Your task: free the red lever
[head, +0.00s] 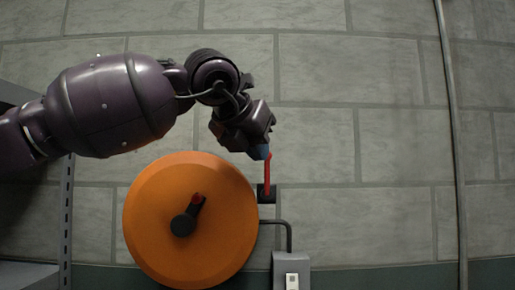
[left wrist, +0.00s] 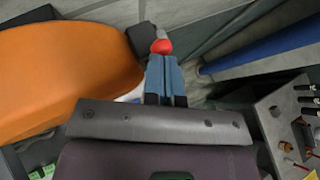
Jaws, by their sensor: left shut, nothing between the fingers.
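The red lever (head: 267,174) stands upright from a small dark block (head: 267,194) at the right edge of the orange round tank (head: 150,215) in the head view. In the left wrist view the lever's red end (left wrist: 161,46) shows just beyond my fingertips. My left gripper (head: 260,153) has its blue fingers shut and empty at the lever's upper end. In the left wrist view the fingers (left wrist: 164,78) lie side by side, pointing at the red end. I cannot tell whether they touch it. My right gripper is not in view.
A black handle with a red tip (head: 185,222) sits on the tank's face. A grey box (head: 292,270) with a bent pipe stands below the lever. The wrist view shows a blue pipe (left wrist: 265,48) and a panel with fittings (left wrist: 275,125).

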